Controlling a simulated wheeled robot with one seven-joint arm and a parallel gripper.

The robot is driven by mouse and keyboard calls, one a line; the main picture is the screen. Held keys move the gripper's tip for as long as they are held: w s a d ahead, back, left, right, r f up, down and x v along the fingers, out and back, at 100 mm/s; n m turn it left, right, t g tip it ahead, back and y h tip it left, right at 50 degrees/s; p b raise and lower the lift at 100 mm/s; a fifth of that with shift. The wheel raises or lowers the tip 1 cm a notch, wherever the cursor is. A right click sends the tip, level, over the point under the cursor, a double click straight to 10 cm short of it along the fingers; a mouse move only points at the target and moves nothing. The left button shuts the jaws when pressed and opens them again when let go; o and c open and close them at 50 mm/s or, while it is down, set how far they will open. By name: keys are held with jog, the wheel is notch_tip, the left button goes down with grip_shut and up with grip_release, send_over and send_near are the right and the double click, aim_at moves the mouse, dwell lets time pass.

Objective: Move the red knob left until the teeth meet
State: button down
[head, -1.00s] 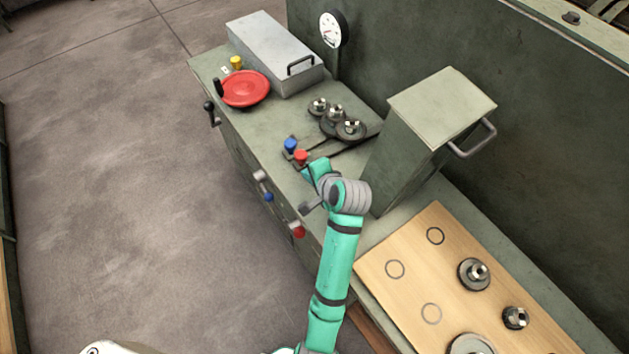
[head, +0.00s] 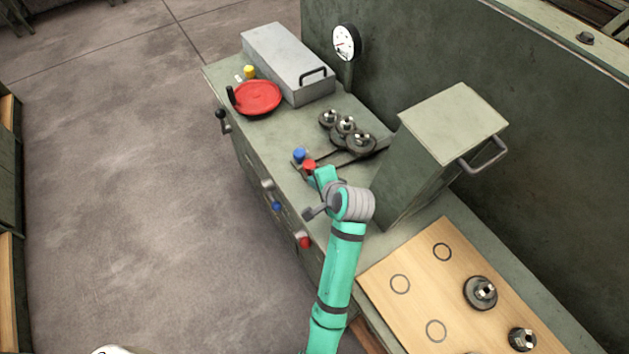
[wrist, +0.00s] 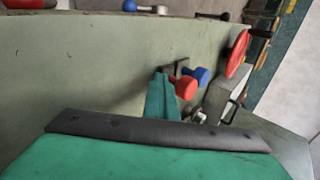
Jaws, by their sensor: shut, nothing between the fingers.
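The red knob (head: 309,166) stands on a lever on the machine's top, close beside a blue knob (head: 299,155). Both also show in the wrist view, the red knob (wrist: 186,88) partly in front of the blue knob (wrist: 203,75). Three toothed gears (head: 361,141) sit behind them at the far ends of the levers. They look close together, but I cannot tell whether the teeth mesh. My gripper (head: 319,174) is shut and empty, just right of the red knob. In the wrist view its green finger (wrist: 162,100) is beside the knob; I cannot tell whether they touch.
A tall green housing (head: 440,135) stands right of my arm. A red handwheel (head: 259,97) and a grey lidded box (head: 287,62) are at the far left. A wooden board (head: 400,260) holds spare gears. Another red knob (head: 304,242) is on the front face.

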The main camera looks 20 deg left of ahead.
jog(key=shift+s+d+f, duration=0.1)
jog(key=shift+s+d, duration=0.1)
jog(key=shift+d, duration=0.05)
jog(key=s+d, duration=0.2)
jog(key=shift+s+d, duration=0.25)
jog(key=shift+d, duration=0.1)
jog(key=v, duration=0.9)
jog(key=shift+r, duration=0.45)
